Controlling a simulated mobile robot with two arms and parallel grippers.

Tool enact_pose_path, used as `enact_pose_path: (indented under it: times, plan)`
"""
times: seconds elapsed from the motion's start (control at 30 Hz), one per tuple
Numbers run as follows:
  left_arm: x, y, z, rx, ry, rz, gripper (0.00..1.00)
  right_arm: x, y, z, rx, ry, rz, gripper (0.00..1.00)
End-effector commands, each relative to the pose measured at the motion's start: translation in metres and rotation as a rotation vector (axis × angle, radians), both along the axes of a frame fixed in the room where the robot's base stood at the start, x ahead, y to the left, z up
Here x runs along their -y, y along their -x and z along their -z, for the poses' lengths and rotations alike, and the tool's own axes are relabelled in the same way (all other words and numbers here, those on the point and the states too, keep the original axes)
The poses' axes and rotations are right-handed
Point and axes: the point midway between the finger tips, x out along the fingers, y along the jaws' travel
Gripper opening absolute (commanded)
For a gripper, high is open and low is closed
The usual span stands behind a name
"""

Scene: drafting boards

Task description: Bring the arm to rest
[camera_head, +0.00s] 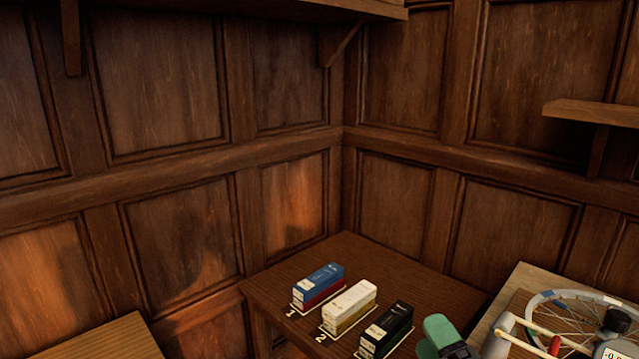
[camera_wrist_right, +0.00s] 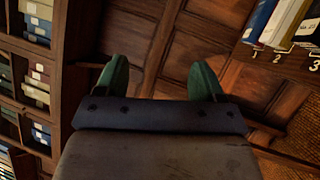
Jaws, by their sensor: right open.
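My right gripper (camera_head: 441,333) shows at the bottom of the head view as a green finger, partly cut off by the lower edge. In the right wrist view its two green fingers (camera_wrist_right: 160,78) stand wide apart with nothing between them. It is just right of a black box (camera_head: 386,330) on the dark wooden table (camera_head: 421,278), and appears apart from it. My left gripper is in neither view.
A blue and red box (camera_head: 318,286) stands at mark 1 and a white and gold box (camera_head: 350,306) at mark 2. A lighter bench (camera_head: 522,283) at right carries a spoked wheel (camera_head: 577,308) and tools. Panelled walls meet behind. Shelves (camera_wrist_right: 36,85) hold boxes in the wrist view.

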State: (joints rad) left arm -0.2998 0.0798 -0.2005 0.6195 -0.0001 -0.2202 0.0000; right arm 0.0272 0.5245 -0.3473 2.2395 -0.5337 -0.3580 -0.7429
Motion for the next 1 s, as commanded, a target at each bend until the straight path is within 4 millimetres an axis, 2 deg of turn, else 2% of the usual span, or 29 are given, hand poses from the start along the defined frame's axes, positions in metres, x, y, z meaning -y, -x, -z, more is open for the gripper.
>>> enact_pose_path:
  times: [0.03,0.17,0.2,0.3,0.4,0.5,0.73,1.0]
  plan:
    - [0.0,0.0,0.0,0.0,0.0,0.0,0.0,0.01,0.007,0.025,-0.149,-0.152,0.062,0.69]
    - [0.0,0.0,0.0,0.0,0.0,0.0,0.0,0.033,0.036,0.091,-0.522,-0.524,0.251,0.69]
    - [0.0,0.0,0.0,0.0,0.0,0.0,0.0,0.038,0.05,0.111,-0.631,-0.628,0.315,0.69]
    - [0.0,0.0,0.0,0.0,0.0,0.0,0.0,0.044,0.087,0.153,-0.859,-0.842,0.467,0.69]
    - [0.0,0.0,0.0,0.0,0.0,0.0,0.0,0.045,0.123,0.182,-1.035,-0.999,0.603,0.69]
    - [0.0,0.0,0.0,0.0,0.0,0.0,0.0,0.043,0.158,0.203,-1.18,-1.12,0.731,0.69]
    - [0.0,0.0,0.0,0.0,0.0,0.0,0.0,0.034,0.234,0.229,-1.448,-1.32,1.015,0.69]
    - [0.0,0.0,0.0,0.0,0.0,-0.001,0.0,0.032,0.217,0.301,-1.469,-1.3,1.039,0.69]
